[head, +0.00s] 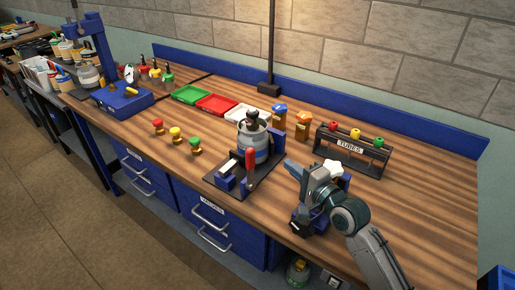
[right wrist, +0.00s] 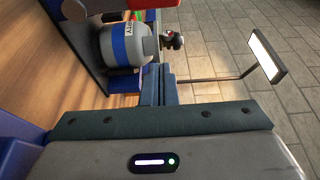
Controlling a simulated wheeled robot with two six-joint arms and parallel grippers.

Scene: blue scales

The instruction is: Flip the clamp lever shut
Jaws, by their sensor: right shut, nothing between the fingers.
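The clamp lever has a red handle (head: 250,162) that stands roughly upright on a black fixture plate (head: 238,191) at the front middle of the bench. A grey cylinder with a blue band (head: 264,152) stands in the fixture behind the lever; it also shows, lying sideways, in the right wrist view (right wrist: 122,50). A red part (right wrist: 142,3), probably the handle, is cut off at that view's top edge. My right gripper (head: 289,164) is to the right of the fixture, apart from the handle. Its fingers are together and empty (right wrist: 160,80). My left gripper is not in view.
A black tube rack (head: 352,148) stands behind my right arm. Two orange-and-blue containers stand behind the fixture, beside a white tray (head: 247,113). Small red, yellow and green knobs (head: 176,135) are to its left. A thin black post (head: 271,50) rises at the back. The bench front left of the fixture is clear.

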